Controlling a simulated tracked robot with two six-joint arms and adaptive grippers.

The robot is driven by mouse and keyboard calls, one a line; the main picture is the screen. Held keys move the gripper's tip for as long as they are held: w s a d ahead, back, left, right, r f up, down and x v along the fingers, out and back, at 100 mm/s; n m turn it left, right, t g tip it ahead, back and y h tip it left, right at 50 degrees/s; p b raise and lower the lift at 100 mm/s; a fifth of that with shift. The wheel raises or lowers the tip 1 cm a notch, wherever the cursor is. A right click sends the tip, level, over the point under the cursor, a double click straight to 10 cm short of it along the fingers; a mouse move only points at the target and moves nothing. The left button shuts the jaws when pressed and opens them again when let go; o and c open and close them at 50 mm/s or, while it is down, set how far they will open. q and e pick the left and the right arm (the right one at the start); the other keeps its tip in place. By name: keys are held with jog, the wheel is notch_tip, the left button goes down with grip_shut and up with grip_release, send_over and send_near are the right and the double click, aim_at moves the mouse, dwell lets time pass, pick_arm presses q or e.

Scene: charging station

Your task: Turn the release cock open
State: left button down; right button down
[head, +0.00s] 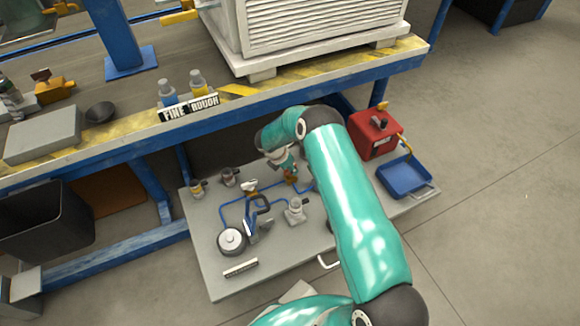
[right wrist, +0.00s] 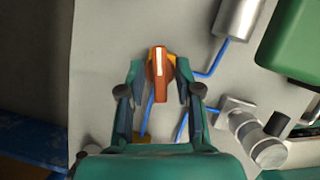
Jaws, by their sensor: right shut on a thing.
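The release cock (right wrist: 158,62) has an orange-red handle with a white stripe and sits on the grey board. In the right wrist view the stripe runs roughly up and down the picture. My right gripper (right wrist: 160,80) has a finger on each side of this handle and is shut on it. In the head view my right gripper (head: 284,161) points down at the board, and a small orange part of the cock (head: 291,180) shows below it. My left gripper is not in view.
The board (head: 215,270) carries blue lines, a round gauge (head: 232,240), and several fittings. A red box (head: 374,133) and a blue tray (head: 405,178) stand at its right. The blue bench (head: 140,150) with FINE and ROUGH bottles overhangs behind. My right arm hides part of the board.

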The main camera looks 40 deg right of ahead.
jog(key=n+t, duration=0.1)
jog(key=n, duration=0.2)
jog(key=n+t+b, duration=0.1)
jog(key=n, duration=0.2)
jog(key=shift+s+y, duration=0.2)
jog(key=shift+y, duration=0.2)
jog(key=n+t, duration=0.1)
jog(key=n, duration=0.2)
jog(key=shift+y, duration=0.4)
jog(key=n+p, duration=0.2)
jog(key=shift+r+n+t+y, duration=0.2)
jog(key=shift+n+t+y, duration=0.2)
jog(key=shift+d+n+y+p, duration=0.1)
jog(key=shift+n+y+p, duration=0.2)
jog(key=shift+n+p, duration=0.75)
jog(key=shift+f+n+p, duration=0.15)
jog(key=shift+n+p, duration=0.2)
jog(key=shift+p, duration=0.35)
jog(key=c, duration=1.2)
grip_release()
jog(key=shift+t, duration=0.3)
jog(key=shift+o, duration=0.2)
